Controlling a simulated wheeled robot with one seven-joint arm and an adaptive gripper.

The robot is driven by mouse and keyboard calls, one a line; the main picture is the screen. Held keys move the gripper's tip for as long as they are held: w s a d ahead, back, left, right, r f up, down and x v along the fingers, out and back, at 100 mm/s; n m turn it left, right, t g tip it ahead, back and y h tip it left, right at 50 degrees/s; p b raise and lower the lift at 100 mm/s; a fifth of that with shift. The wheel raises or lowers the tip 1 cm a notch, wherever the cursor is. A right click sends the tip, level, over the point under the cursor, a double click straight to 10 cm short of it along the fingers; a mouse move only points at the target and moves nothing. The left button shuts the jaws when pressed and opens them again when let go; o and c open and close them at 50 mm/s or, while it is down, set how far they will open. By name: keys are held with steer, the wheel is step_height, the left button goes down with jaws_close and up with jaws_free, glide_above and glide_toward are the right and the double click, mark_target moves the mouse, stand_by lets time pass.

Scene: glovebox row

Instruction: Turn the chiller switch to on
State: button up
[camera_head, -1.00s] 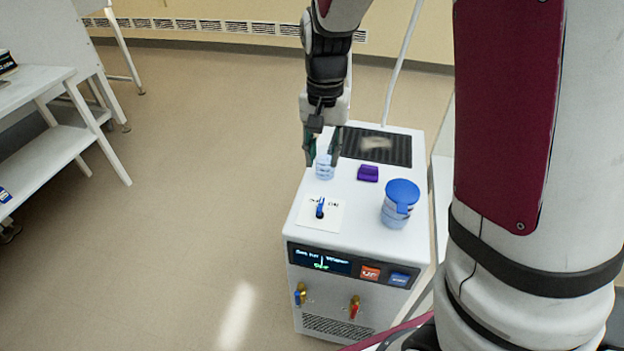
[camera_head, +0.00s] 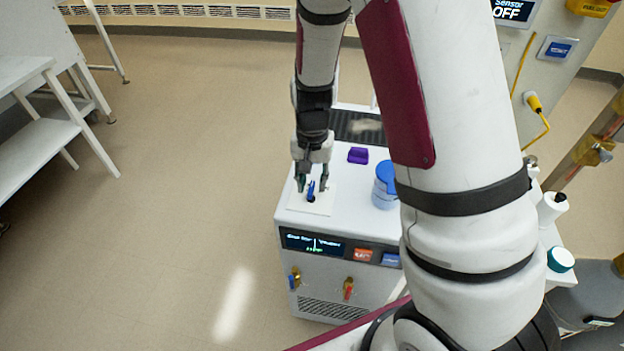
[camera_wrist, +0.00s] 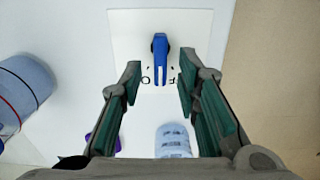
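The chiller (camera_head: 345,240) is a white box with a dark vent on top and a lit front display. Its blue switch (camera_head: 311,191) stands on a white plate on the top near the front edge. In the wrist view the switch (camera_wrist: 160,58) is a blue lever lying along the picture's vertical, with label letters on the plate partly hidden by my fingers. My gripper (camera_head: 312,187) is open over the plate. In the wrist view its two fingertips (camera_wrist: 159,75) are apart, on either side of the switch's lower end, with nothing between them gripped.
A blue-lidded jar (camera_head: 385,185) and a purple block (camera_head: 358,155) sit on the chiller top. A small clear container (camera_wrist: 173,140) shows below my fingers in the wrist view. A white shelf (camera_head: 40,130) stands left; the floor between is clear.

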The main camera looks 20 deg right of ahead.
jaws_close()
stand_by(0.4)
steer(key=shift+s+d+m+p, duration=0.1)
steer(key=shift+m+p, duration=0.45)
steer(key=shift+m, duration=0.9)
steer(key=shift+s+d+m+p, duration=0.1)
steer(key=shift+m+p, duration=0.45)
steer(key=shift+m, duration=0.9)
jaws_free()
steer(key=shift+r, duration=0.1)
